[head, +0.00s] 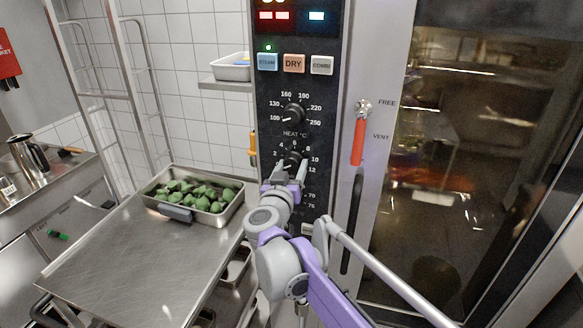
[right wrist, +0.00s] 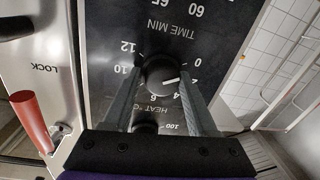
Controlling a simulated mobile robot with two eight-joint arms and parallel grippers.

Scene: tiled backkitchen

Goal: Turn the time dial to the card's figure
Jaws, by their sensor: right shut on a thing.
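The time dial (right wrist: 160,74) is a round black knob on the oven's dark control panel (right wrist: 105,25), ringed by white figures. It also shows in the head view (head: 293,158), below the heat dial (head: 293,114). My right gripper (right wrist: 160,85) is shut on the knob, one finger at each side; in the head view the gripper (head: 287,172) partly covers the dial. In the upside-down wrist view, the white pointer mark points right and slightly down, roughly towards 2, whose figure a finger seems to hide. I cannot make out a card. My left gripper is out of view.
A red handle (head: 358,140) stands right of the panel, beside the glass oven door (head: 450,150). A steel trolley (head: 120,255) at the left bears a pan (head: 240,205) of green vegetables. A white tub (head: 232,67) sits on a wall shelf.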

